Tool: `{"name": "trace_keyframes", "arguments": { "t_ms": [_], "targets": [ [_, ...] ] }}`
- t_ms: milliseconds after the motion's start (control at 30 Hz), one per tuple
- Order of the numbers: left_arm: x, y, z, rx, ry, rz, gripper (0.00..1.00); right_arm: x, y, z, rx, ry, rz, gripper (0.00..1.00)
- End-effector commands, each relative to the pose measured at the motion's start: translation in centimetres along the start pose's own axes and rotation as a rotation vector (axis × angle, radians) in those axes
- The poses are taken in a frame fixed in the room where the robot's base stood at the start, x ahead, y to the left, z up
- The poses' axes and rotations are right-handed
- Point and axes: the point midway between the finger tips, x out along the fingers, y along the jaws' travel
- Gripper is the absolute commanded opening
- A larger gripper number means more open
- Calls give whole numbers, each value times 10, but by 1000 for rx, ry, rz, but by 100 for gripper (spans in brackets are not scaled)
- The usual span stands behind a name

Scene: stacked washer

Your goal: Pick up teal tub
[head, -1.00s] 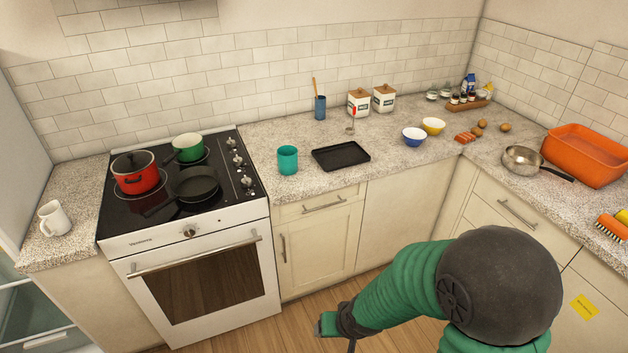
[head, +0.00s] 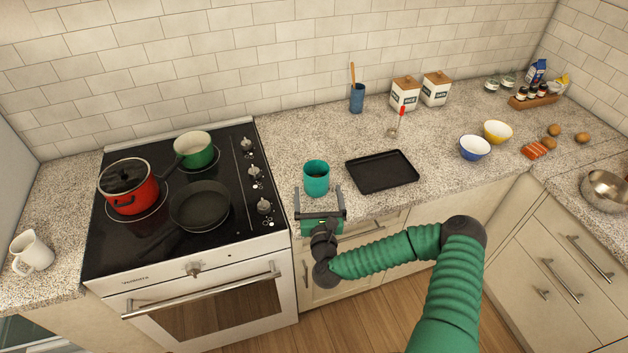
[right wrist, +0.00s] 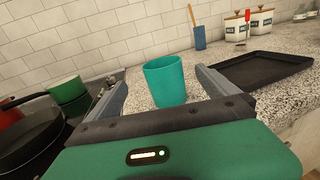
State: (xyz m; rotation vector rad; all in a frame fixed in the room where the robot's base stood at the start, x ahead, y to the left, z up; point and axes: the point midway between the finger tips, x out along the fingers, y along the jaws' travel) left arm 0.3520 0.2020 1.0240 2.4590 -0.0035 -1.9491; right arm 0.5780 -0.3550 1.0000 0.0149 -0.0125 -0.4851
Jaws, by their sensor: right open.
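The teal tub (head: 316,180) stands upright on the granite counter, just right of the stove and left of the black tray. My right gripper (head: 318,190) is open in front of the tub at the counter's front edge, its two fingers pointing toward it. In the right wrist view the tub (right wrist: 165,80) shows between the open fingers (right wrist: 163,88), with the tub mostly ahead of them. I cannot tell whether any finger touches it. My left gripper is not in view.
A black tray (head: 382,171) lies right of the tub. The stove (head: 165,230) on the left carries a red pot (head: 128,190), a green pot (head: 194,152) and a dark pan (head: 200,205). A blue utensil cup (head: 357,98) and two canisters stand behind. Bare counter lies behind the tub.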

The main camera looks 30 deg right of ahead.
Motion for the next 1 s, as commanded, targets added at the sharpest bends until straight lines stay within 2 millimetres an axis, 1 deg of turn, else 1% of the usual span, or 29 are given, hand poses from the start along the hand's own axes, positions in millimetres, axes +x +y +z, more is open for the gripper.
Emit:
{"name": "trace_keyframes", "arguments": {
  "t_ms": [33,100,200,267,367,467,533,633,800,833,1000],
  "targets": [
    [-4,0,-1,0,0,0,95,14,-3,2,-2,0,-3,98],
    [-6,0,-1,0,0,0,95,31,-5,-1,0,3,-4,98],
    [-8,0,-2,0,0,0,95,46,-5,-4,1,6,-1,98],
    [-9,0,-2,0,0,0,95,52,-6,-4,1,7,-2,98],
    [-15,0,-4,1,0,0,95,65,-1,-2,0,6,-1,98],
    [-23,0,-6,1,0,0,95,82,4,-3,-1,6,-1,98],
    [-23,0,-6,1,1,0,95,92,5,-4,-2,5,-1,98],
    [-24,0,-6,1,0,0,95,100,6,-5,-3,5,0,98],
    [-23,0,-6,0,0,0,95,101,5,-6,-2,6,1,98],
    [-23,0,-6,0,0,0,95,101,5,-6,-1,6,0,97],
    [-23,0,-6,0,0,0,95,102,3,-7,-1,7,0,74]
  ]
}}
